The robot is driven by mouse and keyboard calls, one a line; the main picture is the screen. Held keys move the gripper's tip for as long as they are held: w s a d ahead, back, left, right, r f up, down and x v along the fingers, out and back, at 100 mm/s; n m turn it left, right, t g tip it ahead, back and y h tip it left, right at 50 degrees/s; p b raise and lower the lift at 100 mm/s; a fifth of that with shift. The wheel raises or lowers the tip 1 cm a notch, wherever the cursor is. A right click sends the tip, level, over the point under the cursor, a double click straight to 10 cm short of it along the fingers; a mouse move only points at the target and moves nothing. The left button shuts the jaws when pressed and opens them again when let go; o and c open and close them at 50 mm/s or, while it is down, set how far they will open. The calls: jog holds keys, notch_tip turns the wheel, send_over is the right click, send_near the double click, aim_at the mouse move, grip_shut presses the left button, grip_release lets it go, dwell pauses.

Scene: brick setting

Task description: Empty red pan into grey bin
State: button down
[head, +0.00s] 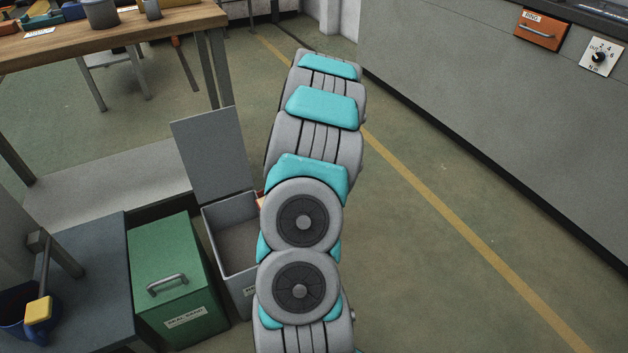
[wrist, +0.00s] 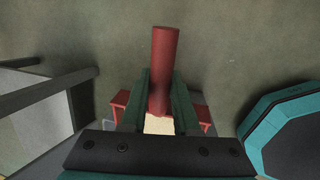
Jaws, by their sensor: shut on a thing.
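The grey bin (head: 230,205) stands on the floor in the head view with its lid (head: 210,155) raised. The part of its inside that shows looks empty. In the wrist view my gripper (wrist: 162,78) is shut on the round handle of the red pan (wrist: 165,50). Red edges show on both sides behind the fingers, with a tan patch between them; I cannot tell whether that patch is contents. In the head view my arm hides the gripper and nearly all of the pan; a small reddish bit shows beside the arm at the bin's right rim. Grey panels, probably the bin, show left in the wrist view.
A green bin (head: 170,270) with a shut lid stands left of the grey bin. A wooden workbench (head: 130,25) stands behind. The floor on the right is clear up to a grey cabinet (head: 450,80).

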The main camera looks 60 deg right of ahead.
jog(key=shift+w+a+r+h, duration=0.3)
jog(key=shift+w+a+r, duration=0.05)
jog(key=shift+r, duration=0.15)
jog(key=shift+w+a+r, duration=0.15)
jog(key=shift+a+r, duration=0.15)
jog(key=shift+a, duration=0.1)
jog(key=shift+w+a+r+g+h, duration=0.2)
jog(key=shift+a+r+g+h, duration=0.1)
jog(key=shift+h, duration=0.1)
jog(key=shift+w+a+r, duration=0.2)
jog(key=shift+a+r, duration=0.15)
jog(key=shift+w+a+r+g+h, duration=0.3)
jog(key=shift+w+a+r+h, duration=0.05)
jog(key=shift+a+r+h, duration=0.2)
jog(key=shift+w+a+r, duration=0.1)
jog(key=shift+w+a, duration=0.05)
jog(key=shift+a, duration=0.05)
jog(key=shift+w+a+r, duration=0.15)
jog(key=shift+a+r, duration=0.05)
jog(key=shift+a, duration=0.05)
jog(key=shift+w+a+r+g+h, duration=0.2)
jog(key=shift+a+r+g+h, duration=0.05)
jog(key=shift+a+g+h, duration=0.1)
